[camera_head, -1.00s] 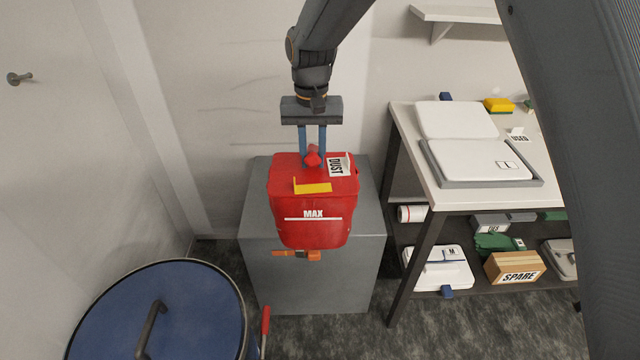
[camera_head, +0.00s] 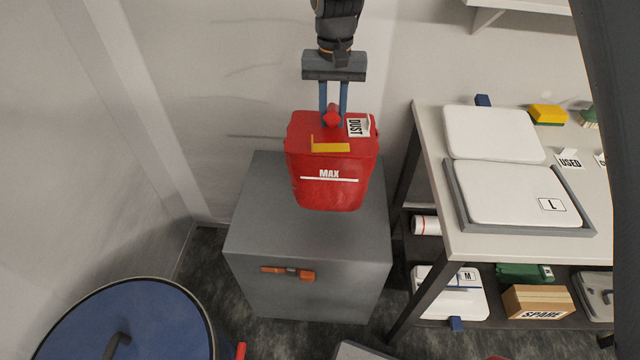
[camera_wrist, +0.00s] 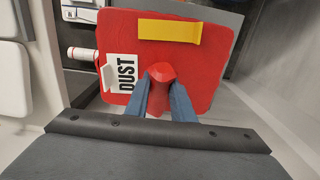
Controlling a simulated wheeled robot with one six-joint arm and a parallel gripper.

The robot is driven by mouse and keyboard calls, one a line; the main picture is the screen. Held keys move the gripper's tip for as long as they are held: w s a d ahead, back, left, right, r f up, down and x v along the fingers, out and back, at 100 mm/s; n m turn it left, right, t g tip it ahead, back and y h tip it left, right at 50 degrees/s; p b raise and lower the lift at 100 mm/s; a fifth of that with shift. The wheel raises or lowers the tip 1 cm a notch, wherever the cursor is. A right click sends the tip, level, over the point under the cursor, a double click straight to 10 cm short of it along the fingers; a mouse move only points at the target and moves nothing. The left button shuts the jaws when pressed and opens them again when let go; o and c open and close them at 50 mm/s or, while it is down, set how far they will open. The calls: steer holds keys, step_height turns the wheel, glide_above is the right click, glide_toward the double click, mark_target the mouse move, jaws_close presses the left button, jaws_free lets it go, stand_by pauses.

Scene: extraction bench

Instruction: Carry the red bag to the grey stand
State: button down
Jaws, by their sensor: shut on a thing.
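The red bag (camera_head: 335,190) has a "MAX" line on its front, and a "DUST" label and a yellow strip on top. My gripper (camera_head: 333,117) is shut on the red knob on top of the bag; the blue fingers close on it from both sides in the wrist view (camera_wrist: 160,78). The bag hangs upright over the back part of the grey stand (camera_head: 300,240). I cannot tell whether its underside touches the stand top. An orange latch (camera_head: 288,272) is on the stand's front face. The stand top in front of the bag is bare.
A blue-lidded drum (camera_head: 130,325) stands at the front left. A wall is behind the stand.

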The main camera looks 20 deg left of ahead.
mark_target(334, 127)
steer(key=f, duration=0.2)
steer(key=f+p, duration=0.1)
steer(key=f, duration=0.2)
steer(key=shift+w+d+f+p, duration=0.15)
steer(key=shift+w+f+p, duration=0.1)
steer(key=shift+f+p, duration=0.7)
steer(key=shift+f, duration=1.45)
steer(key=c, duration=1.5)
jaws_free()
steer(key=shift+f, duration=0.15)
steer(key=shift+c, duration=0.2)
step_height(334, 127, up, 12)
steer(key=b, duration=0.3)
steer(key=shift+b, duration=0.3)
